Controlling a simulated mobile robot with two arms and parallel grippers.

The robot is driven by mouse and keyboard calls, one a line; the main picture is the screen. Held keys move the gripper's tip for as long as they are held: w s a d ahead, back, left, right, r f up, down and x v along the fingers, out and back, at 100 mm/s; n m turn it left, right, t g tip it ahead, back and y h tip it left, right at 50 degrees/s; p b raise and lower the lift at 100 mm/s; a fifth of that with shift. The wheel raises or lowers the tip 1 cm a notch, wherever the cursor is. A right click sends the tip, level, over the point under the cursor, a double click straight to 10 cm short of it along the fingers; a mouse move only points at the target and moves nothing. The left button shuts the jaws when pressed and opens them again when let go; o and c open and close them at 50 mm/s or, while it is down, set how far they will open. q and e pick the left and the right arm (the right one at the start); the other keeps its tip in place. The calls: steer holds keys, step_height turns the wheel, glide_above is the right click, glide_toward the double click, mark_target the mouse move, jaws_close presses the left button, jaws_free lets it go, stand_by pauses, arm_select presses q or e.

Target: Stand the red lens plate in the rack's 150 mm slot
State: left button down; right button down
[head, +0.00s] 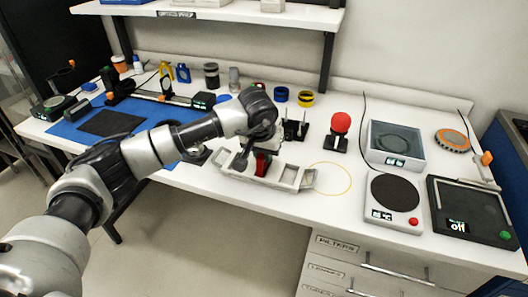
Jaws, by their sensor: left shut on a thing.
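A small red plate (262,164), which looks like the red lens plate, shows just under my left gripper (262,151). The gripper points down and is shut on it, with the wrist hiding its upper part. The plate's lower edge is at or inside the pale grey rack (295,176) on the front of the bench. I cannot tell which slot it is at, or whether it is seated. A dark round piece (241,161) shows in the rack left of the plate. The slot markings are too small to read. My right gripper is out of view.
A red ball on a black stand (341,122) and a black holder (295,130) stand behind the rack. A yellow ring (331,178) lies to its right. Scales and boxed instruments fill the right end. A blue mat (75,133) with optics lies left.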

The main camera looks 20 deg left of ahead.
arm_select(q)
steer(key=shift+f+b, duration=0.3)
steer(key=shift+b, duration=0.15)
stand_by(0.5)
steer(key=c, duration=1)
jaws_free()
steer(key=shift+r, duration=0.1)
steer(key=b+v, duration=0.1)
steer(key=v, duration=0.9)
steer(key=shift+r, duration=0.35)
